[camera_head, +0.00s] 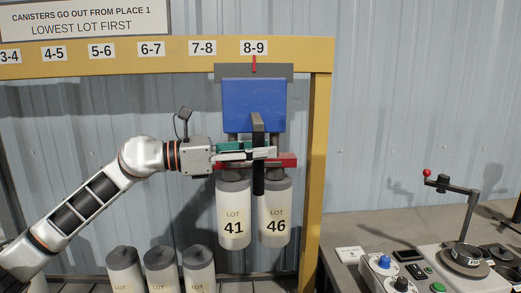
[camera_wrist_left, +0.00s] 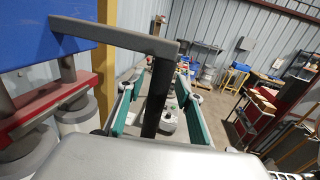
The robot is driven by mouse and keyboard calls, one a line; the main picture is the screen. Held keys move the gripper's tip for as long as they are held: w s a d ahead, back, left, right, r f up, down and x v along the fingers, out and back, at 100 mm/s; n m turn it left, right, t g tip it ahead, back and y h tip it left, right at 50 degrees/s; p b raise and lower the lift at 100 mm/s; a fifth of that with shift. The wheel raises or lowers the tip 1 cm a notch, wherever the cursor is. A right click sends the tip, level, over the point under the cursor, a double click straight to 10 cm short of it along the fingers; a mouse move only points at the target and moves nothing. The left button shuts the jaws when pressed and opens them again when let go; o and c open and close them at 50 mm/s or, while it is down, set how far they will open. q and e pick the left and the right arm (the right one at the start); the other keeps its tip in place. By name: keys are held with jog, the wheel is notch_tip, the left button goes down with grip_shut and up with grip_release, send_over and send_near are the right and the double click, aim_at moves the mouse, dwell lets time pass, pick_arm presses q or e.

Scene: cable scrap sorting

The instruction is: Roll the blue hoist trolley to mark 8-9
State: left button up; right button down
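The blue hoist trolley (camera_head: 238,100) hangs from the yellow beam at the right end, under the 8-9 label (camera_head: 254,47). Its red pointer (camera_head: 254,64) lines up with that label. A red bar (camera_head: 288,160) below the trolley carries canisters LOT 41 (camera_head: 233,205) and LOT 46 (camera_head: 276,215). The trolley's black handle (camera_head: 258,180) hangs down in front. My left gripper (camera_head: 262,152) is at the handle. In the left wrist view the black handle (camera_wrist_left: 155,100) stands between the spread teal fingers, with gaps showing on both sides. My right gripper is not in view.
The yellow beam (camera_head: 120,58) bears marks to the left, and its post (camera_head: 318,150) stands just right of the trolley. Several canisters (camera_head: 160,270) stand below at left. A control desk (camera_head: 345,230) with a lever and buttons is at right.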

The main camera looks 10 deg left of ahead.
pick_arm(q)
jog(key=v, duration=1.1)
jog(key=shift+s+a, duration=0.2)
jog(key=shift+a, duration=0.05)
jog(key=d+f+n+t+y, duration=0.25)
jog(key=f+n+t, duration=0.25)
jog(key=f+n, duration=1)
jog(key=d+f+n+t+y, duration=0.1)
jog(key=f+n+t+y, duration=0.25)
jog(key=f+n, duration=1.05)
jog(key=s+f+n+g+y, duration=0.2)
jog(key=s+f+n, duration=0.3)
jog(key=f, duration=0.6)
jog(key=s+d+f+n+g+y, duration=0.1)
jog(key=s+f+n, duration=0.4)
jog(key=s+f, duration=0.5)
jog(key=s+f+n+g+y, duration=0.3)
jog(key=s+f, duration=0.4)
jog(key=f, duration=0.6)
jog(key=shift+s+d+n+y, duration=0.3)
jog(key=shift+n+y, duration=0.2)
jog(key=shift+n, duration=0.4)
jog(key=shift+w+g, duration=0.1)
jog(key=shift+g, duration=0.15)
